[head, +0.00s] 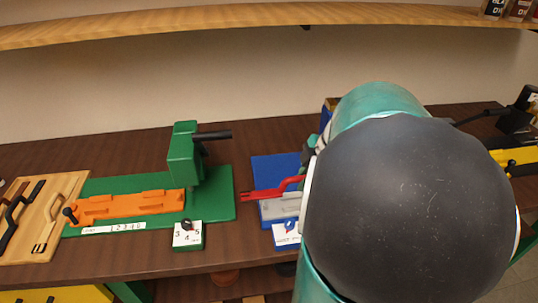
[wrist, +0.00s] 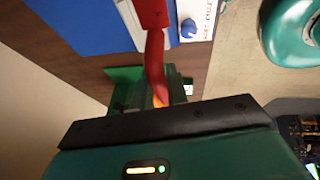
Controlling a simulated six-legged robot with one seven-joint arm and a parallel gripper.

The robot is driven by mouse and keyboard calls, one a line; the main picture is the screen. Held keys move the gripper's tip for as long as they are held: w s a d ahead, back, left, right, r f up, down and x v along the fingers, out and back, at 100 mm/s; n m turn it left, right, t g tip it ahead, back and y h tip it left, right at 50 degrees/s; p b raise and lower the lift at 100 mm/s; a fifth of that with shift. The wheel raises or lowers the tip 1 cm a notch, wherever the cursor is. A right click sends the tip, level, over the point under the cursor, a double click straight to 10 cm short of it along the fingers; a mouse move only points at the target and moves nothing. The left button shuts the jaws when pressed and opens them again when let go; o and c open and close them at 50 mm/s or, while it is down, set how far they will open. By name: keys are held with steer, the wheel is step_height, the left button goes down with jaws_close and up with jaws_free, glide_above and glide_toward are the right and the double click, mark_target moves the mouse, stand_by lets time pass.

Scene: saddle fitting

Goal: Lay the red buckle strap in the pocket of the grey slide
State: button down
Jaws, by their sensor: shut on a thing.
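The red buckle strap (head: 268,190) lies roughly level over the grey slide (head: 282,208) on the blue base (head: 272,168). Its right end rises in a bend toward my gripper (head: 309,152), which is mostly hidden behind my arm. In the wrist view, the strap (wrist: 154,55) runs down to the dark edge of my gripper (wrist: 160,122), which is shut on it. The slide's pale edge (wrist: 128,22) shows beside the strap there. The pocket is hidden, and I cannot tell whether the strap touches the slide.
A green fixture (head: 185,158) with an orange slide (head: 130,207) stands to the left. A wooden board with black tools (head: 38,215) is at far left. A white dial card (head: 286,234) sits in front of the blue base. My arm hides the right middle of the bench.

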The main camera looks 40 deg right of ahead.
steer(key=d+f, duration=0.2)
steer(key=d, duration=0.1)
steer(key=d+f, duration=0.5)
steer(key=d, duration=0.1)
steer(key=shift+w+d+f, duration=0.2)
steer(key=shift+d+f, duration=0.1)
steer(key=shift+f, duration=0.05)
steer(key=shift+d+f, duration=0.2)
steer(key=shift+f, duration=1.55)
steer(key=shift+f, duration=0.1)
steer(key=c, duration=1.4)
jaws_free()
steer(key=v, duration=1.2)
